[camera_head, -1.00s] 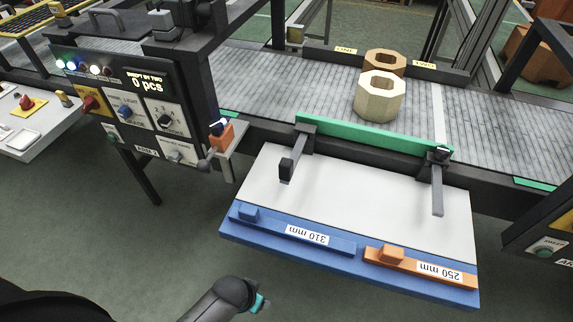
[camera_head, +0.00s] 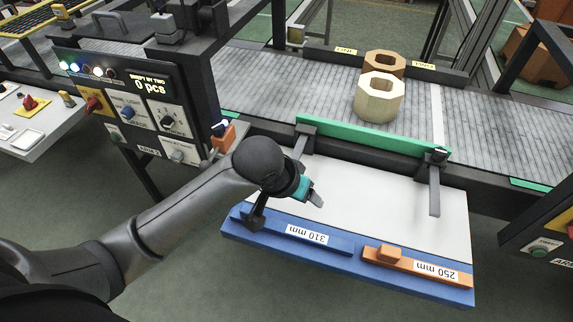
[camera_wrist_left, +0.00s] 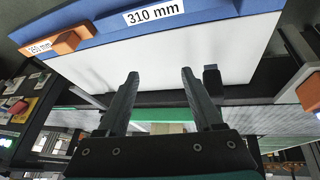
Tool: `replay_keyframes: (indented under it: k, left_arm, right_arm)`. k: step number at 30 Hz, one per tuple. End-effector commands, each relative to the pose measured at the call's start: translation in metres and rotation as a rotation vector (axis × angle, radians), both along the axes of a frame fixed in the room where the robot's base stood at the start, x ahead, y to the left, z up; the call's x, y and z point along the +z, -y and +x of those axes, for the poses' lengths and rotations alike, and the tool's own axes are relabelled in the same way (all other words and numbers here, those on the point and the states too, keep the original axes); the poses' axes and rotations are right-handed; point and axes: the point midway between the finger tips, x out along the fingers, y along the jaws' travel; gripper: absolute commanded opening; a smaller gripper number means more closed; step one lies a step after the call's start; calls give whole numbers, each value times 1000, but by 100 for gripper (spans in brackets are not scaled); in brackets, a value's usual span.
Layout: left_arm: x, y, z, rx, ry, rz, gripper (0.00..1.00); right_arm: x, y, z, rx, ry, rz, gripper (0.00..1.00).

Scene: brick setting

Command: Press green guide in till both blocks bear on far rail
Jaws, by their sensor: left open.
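The green guide (camera_head: 372,136) runs along the belt's near edge, with two dark handles reaching over the white board. A pale octagonal block (camera_head: 379,98) with a hole stands on the belt beyond the guide, with a gap between. A brown block (camera_head: 385,61) stands behind it, close to the dark far rail (camera_head: 452,75); contact is unclear. My left gripper (camera_head: 316,198) is over the white board, left of its middle and short of the guide. In the wrist view its fingers (camera_wrist_left: 160,75) are apart and empty, with the green guide (camera_wrist_left: 160,115) beyond. My right gripper is out of view.
The white board (camera_head: 400,195) has a blue front edge with a blue 310 mm piece (camera_head: 325,240) and an orange 250 mm piece (camera_head: 415,264). A control panel (camera_head: 140,105) and orange lever box (camera_head: 224,137) stand left of the board. The board's right half is clear.

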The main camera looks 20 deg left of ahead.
Motion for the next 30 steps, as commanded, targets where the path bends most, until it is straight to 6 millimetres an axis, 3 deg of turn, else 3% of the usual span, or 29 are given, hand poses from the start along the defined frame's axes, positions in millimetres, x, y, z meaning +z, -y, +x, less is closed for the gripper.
replay_keyframes:
  k: [1,9,16,23,30]
  left_arm:
    - [16,-3,9,2,11,13,68]
    - [76,-32,26,93,-19,86,68]
    - [105,-59,27,189,-43,140,68]
    - [101,-64,29,214,-53,149,68]
    - [59,-64,45,213,-53,149,68]
  right_arm:
    - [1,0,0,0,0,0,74]
    - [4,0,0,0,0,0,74]
    - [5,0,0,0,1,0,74]
    - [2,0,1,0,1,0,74]
    - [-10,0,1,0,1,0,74]
